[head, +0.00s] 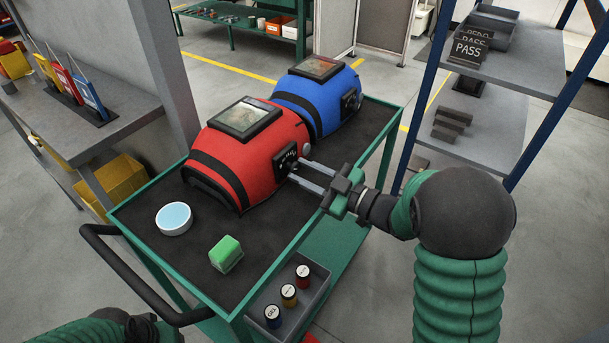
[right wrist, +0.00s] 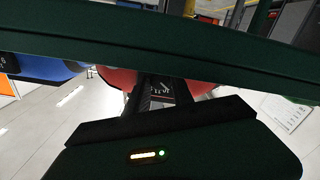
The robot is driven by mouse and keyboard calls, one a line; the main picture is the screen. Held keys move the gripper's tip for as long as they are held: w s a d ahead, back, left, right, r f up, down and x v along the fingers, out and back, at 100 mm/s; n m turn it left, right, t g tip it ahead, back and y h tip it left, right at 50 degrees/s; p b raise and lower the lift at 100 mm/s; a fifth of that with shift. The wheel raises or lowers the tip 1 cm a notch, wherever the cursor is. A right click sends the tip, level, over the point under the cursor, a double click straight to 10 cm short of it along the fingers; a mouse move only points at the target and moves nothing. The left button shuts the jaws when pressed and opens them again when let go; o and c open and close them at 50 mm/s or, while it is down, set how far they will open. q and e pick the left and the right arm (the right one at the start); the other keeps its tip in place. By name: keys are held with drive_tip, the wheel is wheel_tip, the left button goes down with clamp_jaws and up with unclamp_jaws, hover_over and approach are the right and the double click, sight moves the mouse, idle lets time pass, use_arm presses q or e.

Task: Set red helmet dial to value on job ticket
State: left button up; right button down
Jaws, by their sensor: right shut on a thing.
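The red helmet (head: 262,135) sits on the dark top of a green cart, its visor facing up. A black dial plate (head: 285,160) with white marks is on its right side. My right gripper (head: 298,169) reaches in from the right with its two fingers at that plate. It is shut on the dial, which the fingers mostly hide. In the right wrist view the red helmet (right wrist: 117,77) is partly hidden behind my gripper's body. I cannot read the dial's setting. Colored cards (head: 70,86) stand on the left bench; their writing is not legible. Only part of my left arm shows, at bottom left.
A blue helmet (head: 322,108) stands right behind the red one. A round white tin (head: 174,219) and a green block (head: 226,252) lie on the cart's front. Several labelled cans (head: 289,295) sit in a lower tray. A blue-post shelf (head: 500,130) stands at right.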

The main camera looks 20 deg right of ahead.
drive_tip(key=shift+n, duration=0.6)
drive_tip(key=shift+b, duration=0.3)
drive_tip(key=c, duration=1.1)
unclamp_jaws()
drive_tip(key=shift+a, duration=0.1)
drive_tip(key=p+v, duration=0.2)
drive_tip(key=v, duration=1.5)
drive_tip(key=shift+w+f, duration=0.1)
drive_tip(key=shift+f, duration=0.1)
